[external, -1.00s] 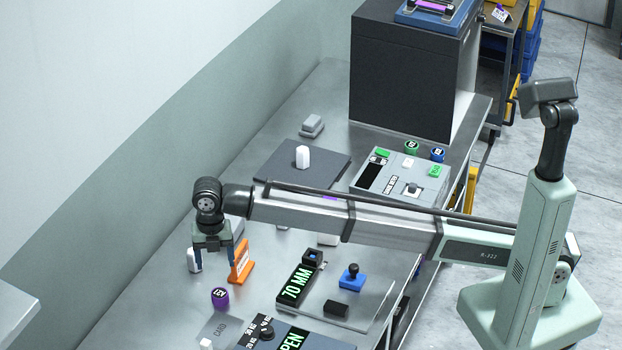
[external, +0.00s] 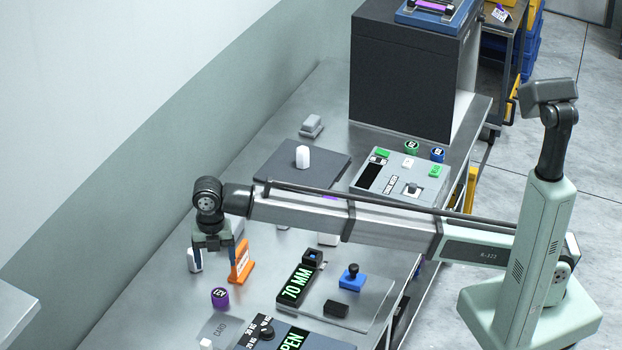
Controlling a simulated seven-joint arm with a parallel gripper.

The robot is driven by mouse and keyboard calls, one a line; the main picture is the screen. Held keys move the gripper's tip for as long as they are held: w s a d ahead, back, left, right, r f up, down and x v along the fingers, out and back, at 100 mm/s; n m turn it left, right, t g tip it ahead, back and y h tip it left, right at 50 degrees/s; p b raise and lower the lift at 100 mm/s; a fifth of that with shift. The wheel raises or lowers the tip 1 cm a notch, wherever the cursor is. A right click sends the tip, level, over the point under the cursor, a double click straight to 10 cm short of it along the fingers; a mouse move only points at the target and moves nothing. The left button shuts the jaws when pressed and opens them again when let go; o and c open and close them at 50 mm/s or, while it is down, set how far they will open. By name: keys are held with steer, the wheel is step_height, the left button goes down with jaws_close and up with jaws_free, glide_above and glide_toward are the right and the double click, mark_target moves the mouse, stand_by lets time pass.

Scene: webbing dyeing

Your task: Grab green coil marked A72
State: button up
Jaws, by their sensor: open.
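My gripper (external: 213,262) is open and points down above the left part of the bench, beside the orange stand, far to the left of the green coil. I see nothing held between its fingers.
The grey control box (external: 401,186) stands in front of the green coil, and a large dark cabinet (external: 405,85) behind it. A dark mat (external: 275,165) carries a white piece (external: 302,157).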

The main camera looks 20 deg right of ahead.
steer(key=w+d+r+m, duration=0.2)
steer(key=w+d+m, duration=0.7)
steer(key=w+d, duration=2.35)
steer(key=m, duration=0.9)
glide_above(411, 144)
steer(key=f, duration=0.7)
steer(key=shift+s+d+f, duration=0.2)
steer(key=shift+s+f, duration=0.15)
steer(key=shift+w+a+f, duration=0.1)
steer(key=shift+f, duration=1.3)
steer(key=shift+w+a+f, duration=0.1)
steer(key=shift+f, duration=1.25)
steer(key=c, duration=1.1)
steer(key=shift+r, duration=0.1)
